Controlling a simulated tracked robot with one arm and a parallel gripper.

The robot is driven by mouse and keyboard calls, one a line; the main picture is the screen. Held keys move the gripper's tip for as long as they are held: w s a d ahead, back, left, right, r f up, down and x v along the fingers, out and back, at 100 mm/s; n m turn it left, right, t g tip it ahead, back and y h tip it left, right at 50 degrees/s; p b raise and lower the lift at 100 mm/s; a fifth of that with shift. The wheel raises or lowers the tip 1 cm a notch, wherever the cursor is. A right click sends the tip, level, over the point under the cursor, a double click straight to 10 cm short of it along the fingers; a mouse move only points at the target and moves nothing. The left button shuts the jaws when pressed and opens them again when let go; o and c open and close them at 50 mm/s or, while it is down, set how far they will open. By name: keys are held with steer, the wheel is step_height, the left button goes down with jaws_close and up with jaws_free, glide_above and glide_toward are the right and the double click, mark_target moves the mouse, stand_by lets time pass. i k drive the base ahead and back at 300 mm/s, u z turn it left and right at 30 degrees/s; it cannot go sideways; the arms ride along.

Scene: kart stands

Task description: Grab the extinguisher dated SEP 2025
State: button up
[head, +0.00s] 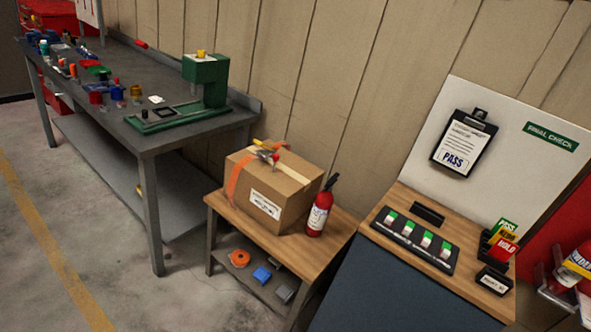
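A small red fire extinguisher (318,214) with a black handle and a white label stands upright on the small wooden-topped table (336,243), just right of a cardboard box. Its label is too small to read a date. My gripper is not in view.
The cardboard box (265,196) carries tape and small items. A long grey workbench (145,145) with a green press (206,85) stands left. A check desk (402,256) with a clipboard board (510,125) stands right. Floor is clear at lower left.

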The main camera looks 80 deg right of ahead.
mark_target(323, 202)
steer(key=i, duration=1.9)
steer(key=z, duration=2.5)
steer(key=i, duration=1)
steer(key=u, duration=0.05)
